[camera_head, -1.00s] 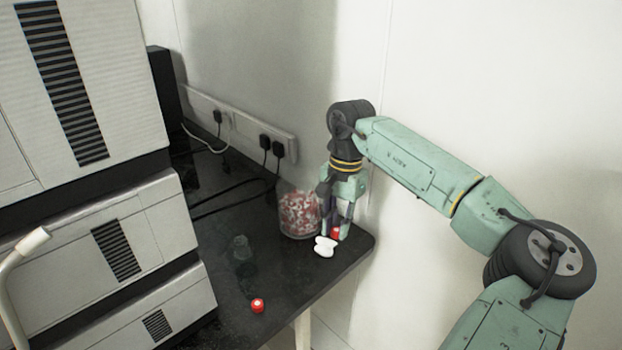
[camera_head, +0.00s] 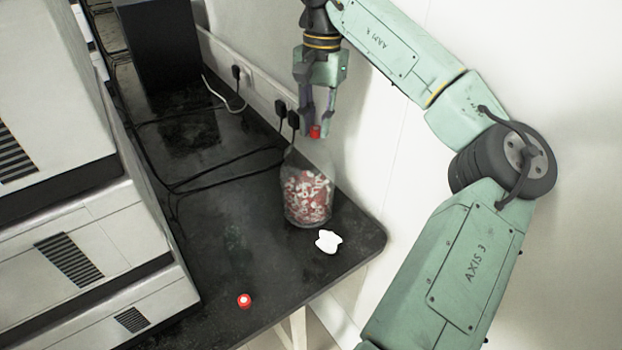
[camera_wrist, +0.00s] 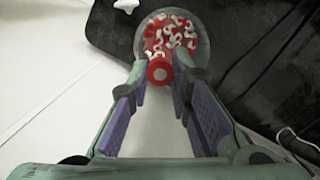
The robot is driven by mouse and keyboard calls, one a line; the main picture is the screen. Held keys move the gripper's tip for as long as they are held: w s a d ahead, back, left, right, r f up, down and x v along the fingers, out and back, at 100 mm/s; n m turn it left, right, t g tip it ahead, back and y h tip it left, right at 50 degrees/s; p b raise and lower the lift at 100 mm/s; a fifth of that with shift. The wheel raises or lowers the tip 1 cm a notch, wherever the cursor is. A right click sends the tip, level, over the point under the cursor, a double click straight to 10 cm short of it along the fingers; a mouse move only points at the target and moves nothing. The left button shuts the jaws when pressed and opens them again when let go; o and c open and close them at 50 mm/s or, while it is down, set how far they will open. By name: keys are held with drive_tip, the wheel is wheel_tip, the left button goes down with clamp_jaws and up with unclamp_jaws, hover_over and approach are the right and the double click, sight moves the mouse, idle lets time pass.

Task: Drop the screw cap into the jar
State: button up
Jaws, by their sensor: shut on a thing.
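My gripper (camera_head: 315,126) is shut on a small red screw cap (camera_head: 315,132) and holds it at its fingertips, above the table. The clear jar (camera_head: 307,204), filled with red and white pieces, stands near the table's right edge, below the held cap in the head view. In the wrist view the red cap (camera_wrist: 160,70) shows between the fingertips, and the jar (camera_wrist: 200,50) lies beyond it, partly covered by the cap. The cap is apart from the jar's contents in the head view.
Another red cap (camera_head: 244,301) lies on the dark table (camera_head: 290,270) near its front edge. A white lobed object (camera_head: 328,242) lies beside the jar. Grey equipment (camera_head: 80,250) fills the left; plugs and cables run along the wall.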

drive_tip(key=shift+f, duration=2.6)
drive_tip(key=o, duration=0.7)
drive_tip(key=shift+o, duration=0.2)
wheel_tip(320, 180, up, 12)
drive_tip(key=w, duration=0.1)
drive_tip(key=shift+d, duration=0.3)
drive_tip(key=shift+w, duration=0.15)
